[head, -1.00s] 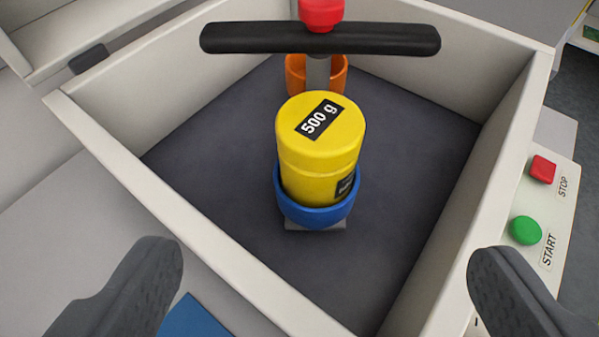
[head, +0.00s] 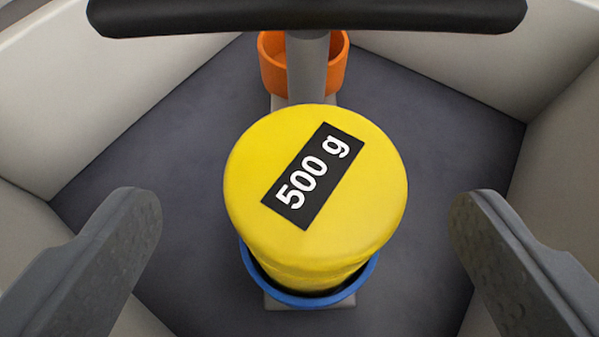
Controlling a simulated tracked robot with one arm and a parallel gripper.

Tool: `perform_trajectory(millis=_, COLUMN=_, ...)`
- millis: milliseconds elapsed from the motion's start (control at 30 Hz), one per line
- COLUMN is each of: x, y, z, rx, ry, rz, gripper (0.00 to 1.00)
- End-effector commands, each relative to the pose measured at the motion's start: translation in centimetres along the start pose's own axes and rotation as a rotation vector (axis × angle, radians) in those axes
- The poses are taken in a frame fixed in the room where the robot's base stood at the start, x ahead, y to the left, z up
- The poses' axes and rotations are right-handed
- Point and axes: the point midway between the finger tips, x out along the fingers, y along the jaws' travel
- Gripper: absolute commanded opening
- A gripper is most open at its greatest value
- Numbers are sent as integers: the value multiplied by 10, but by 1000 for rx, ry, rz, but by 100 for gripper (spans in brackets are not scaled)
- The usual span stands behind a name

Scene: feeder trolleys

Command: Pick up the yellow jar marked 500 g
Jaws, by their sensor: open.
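The yellow jar (head: 370,205) stands upright in a blue round holder (head: 310,299), with a black label reading "500 g" on its top. It sits near the middle of the view, and its lower part is hidden by its own top and the holder. My gripper (head: 305,215) is open, with one grey finger at the left and one at the right of the jar. There is a clear gap on both sides, and neither finger appears to touch the jar.
A black crossbar (head: 305,14) on a grey post (head: 307,65) stands just behind the jar. An orange holder (head: 272,68), seemingly empty, is behind the post. Pale bin walls (head: 100,110) surround a dark floor (head: 180,130), which is bare on both sides of the jar.

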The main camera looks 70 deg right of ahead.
Motion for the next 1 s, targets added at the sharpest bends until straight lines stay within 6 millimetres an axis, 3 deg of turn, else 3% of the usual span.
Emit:
perform_trajectory(millis=200, x=22, y=1, z=0, rx=1, ry=0, rz=3, gripper=85)
perform_trajectory(millis=467, x=23, y=0, z=-1, rx=1, ry=0, rz=1, gripper=82)
perform_trajectory(millis=767, x=22, y=0, z=0, rx=1, ry=0, rz=1, gripper=0)
perform_trajectory(millis=1000, x=22, y=0, z=-1, rx=1, ry=1, rz=0, gripper=0)
